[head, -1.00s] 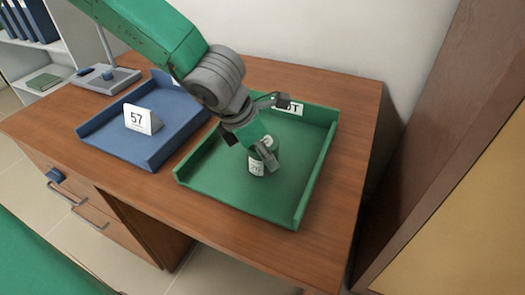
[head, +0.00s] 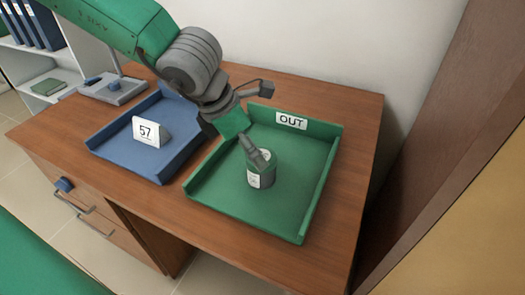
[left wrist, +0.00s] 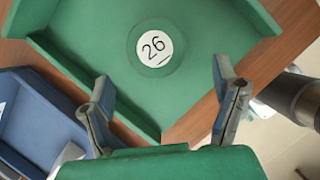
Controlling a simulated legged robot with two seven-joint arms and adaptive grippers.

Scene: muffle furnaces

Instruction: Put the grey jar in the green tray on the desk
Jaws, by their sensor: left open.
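The jar (head: 262,180), grey-green with white labels, stands upright inside the green tray (head: 315,200) on the desk. In the left wrist view its round lid (left wrist: 155,45) carries a white disc reading 26, and the green tray (left wrist: 85,50) surrounds it. My left gripper (head: 252,142) is open above and to the left of the jar. In the left wrist view, its two fingertips (left wrist: 162,82) are spread wide with nothing between them, and the lid lies beyond them. In the head view a finger overlaps the jar's top edge. My right gripper is not in view.
The green tray has an OUT sign (head: 291,121) at its back. A grey stand (head: 112,88) is at the back left. A wall and brown panel are at right.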

